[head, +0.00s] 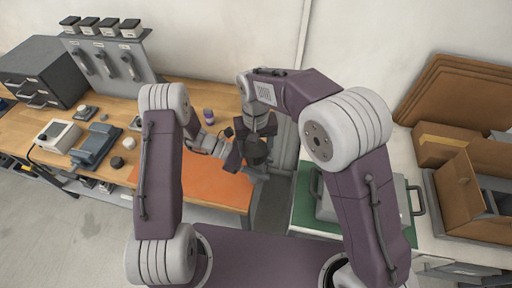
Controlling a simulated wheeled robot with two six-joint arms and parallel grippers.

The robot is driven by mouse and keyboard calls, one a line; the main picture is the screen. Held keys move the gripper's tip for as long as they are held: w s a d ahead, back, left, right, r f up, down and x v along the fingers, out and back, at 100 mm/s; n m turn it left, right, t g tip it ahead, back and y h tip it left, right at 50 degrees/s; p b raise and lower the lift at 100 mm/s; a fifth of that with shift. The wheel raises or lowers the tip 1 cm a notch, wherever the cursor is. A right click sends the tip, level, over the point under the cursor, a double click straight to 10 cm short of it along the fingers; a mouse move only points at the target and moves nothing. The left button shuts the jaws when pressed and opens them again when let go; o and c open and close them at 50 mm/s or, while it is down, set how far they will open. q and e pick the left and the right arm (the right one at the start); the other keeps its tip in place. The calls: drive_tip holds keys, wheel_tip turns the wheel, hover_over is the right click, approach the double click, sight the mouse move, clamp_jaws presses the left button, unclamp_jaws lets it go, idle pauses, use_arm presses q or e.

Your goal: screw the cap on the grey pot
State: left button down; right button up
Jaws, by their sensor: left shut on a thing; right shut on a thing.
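The grey pot (257,157) appears as a small dark cylinder above the right end of the orange mat (200,187). My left gripper (240,156) reaches in from the left and is shut on the pot, holding it off the mat. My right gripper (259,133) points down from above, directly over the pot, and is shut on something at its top. This looks like the cap, but the fingers mostly hide it. I cannot tell whether the cap touches the pot's rim or how it sits.
A purple can (208,116) stands behind the mat. A grey vise-like block (95,146), a white box (59,136) and small round parts (117,162) lie to the left. A grey case (335,200) on a green mat and cardboard boxes (470,195) stand at right.

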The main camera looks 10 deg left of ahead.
drive_tip(key=shift+f, duration=0.65)
